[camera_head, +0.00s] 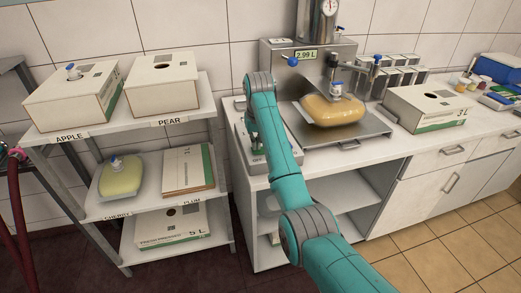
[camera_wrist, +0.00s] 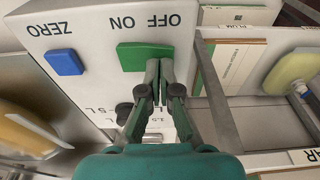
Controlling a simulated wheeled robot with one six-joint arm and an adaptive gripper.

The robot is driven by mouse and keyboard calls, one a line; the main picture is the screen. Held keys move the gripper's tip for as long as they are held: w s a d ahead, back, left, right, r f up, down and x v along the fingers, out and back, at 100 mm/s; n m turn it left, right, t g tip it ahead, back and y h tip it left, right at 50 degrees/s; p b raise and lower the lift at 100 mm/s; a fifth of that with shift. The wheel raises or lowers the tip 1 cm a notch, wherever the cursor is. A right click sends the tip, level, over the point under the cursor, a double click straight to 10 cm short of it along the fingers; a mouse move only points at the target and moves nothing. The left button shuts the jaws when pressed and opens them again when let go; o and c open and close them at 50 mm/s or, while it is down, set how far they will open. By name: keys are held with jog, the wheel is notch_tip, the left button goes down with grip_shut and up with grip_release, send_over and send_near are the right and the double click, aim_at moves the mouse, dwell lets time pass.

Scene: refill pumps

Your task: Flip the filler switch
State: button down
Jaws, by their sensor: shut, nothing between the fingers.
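The filler switch (camera_wrist: 132,55) is a green rocker on the pale control panel (camera_wrist: 85,88), below the ON and OFF labels, which appear upside down in the wrist view. My gripper (camera_wrist: 158,68) is shut and empty. Its fingertips overlap the OFF-side end of the switch; I cannot tell whether they touch it. Which way the rocker is tilted is unclear. In the head view, the filler (camera_head: 338,57) shows 2.99 L on its display (camera_head: 306,54). A yellow-orange bag (camera_head: 330,112) lies on its metal tray (camera_head: 345,135). My arm hides part of the control box (camera_head: 243,140).
A blue ZERO button (camera_wrist: 63,62) and a black knob (camera_wrist: 123,113) are on the same panel. A shelf rack (camera_head: 200,90) with boxes stands close on the left. An open box (camera_head: 428,107) is on the counter to the right.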

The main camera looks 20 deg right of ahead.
jog(key=shift+f, duration=0.35)
dwell(0.3)
jog(key=shift+r, duration=3.5)
